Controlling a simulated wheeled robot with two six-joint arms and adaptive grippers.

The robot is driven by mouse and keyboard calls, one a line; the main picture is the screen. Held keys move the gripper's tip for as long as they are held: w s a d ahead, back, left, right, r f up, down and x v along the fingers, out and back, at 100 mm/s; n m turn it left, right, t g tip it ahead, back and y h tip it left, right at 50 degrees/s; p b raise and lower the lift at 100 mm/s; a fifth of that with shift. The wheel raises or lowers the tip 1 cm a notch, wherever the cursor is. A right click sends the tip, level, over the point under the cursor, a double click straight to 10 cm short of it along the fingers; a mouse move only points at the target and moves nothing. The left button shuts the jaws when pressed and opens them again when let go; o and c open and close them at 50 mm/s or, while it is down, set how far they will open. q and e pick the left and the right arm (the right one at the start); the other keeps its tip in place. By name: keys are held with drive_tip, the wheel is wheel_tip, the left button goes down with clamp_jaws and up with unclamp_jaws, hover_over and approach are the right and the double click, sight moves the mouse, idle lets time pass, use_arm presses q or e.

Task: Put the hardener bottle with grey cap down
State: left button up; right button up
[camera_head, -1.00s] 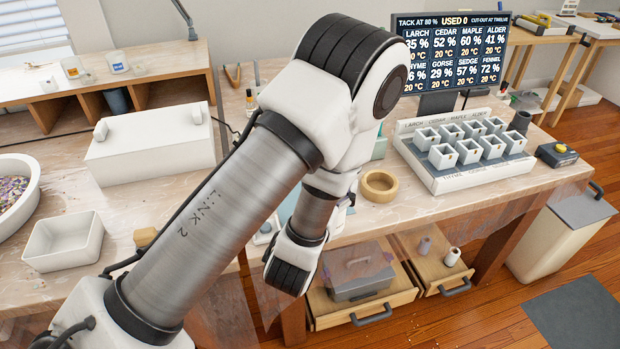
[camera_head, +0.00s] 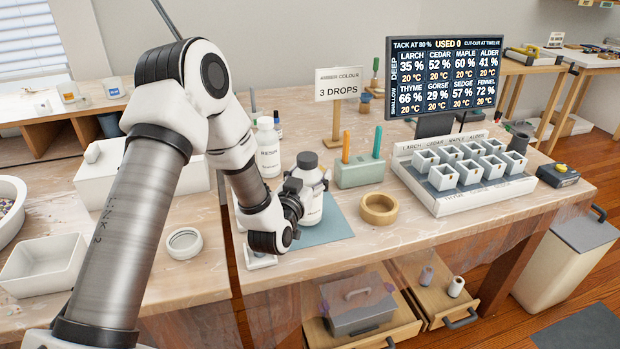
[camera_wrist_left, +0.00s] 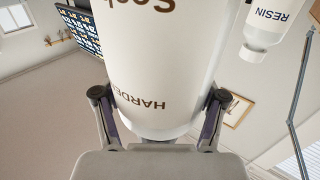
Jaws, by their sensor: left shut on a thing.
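The hardener bottle (camera_head: 313,206) is white with a grey cap (camera_head: 307,160). It is upright at the blue-grey mat (camera_head: 328,232); whether its base touches the mat I cannot tell. My left gripper (camera_head: 294,198) is shut around the bottle's body from the left. In the left wrist view the bottle (camera_wrist_left: 160,60) fills the middle between the two fingers, its HARDENER lettering upside down. My right gripper is not in view.
The white resin bottle (camera_head: 268,150) stands behind my left gripper. A green holder (camera_head: 360,173) with orange and teal sticks and a wooden ring (camera_head: 379,209) are to the right. A tray of small cups (camera_head: 465,190) stands farther right. An open drawer (camera_head: 365,325) sits below.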

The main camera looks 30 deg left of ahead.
use_arm(q)
drive_tip(key=shift+f, duration=0.55)
drive_tip(key=o, duration=1.5)
drive_tip(key=v, duration=1.2)
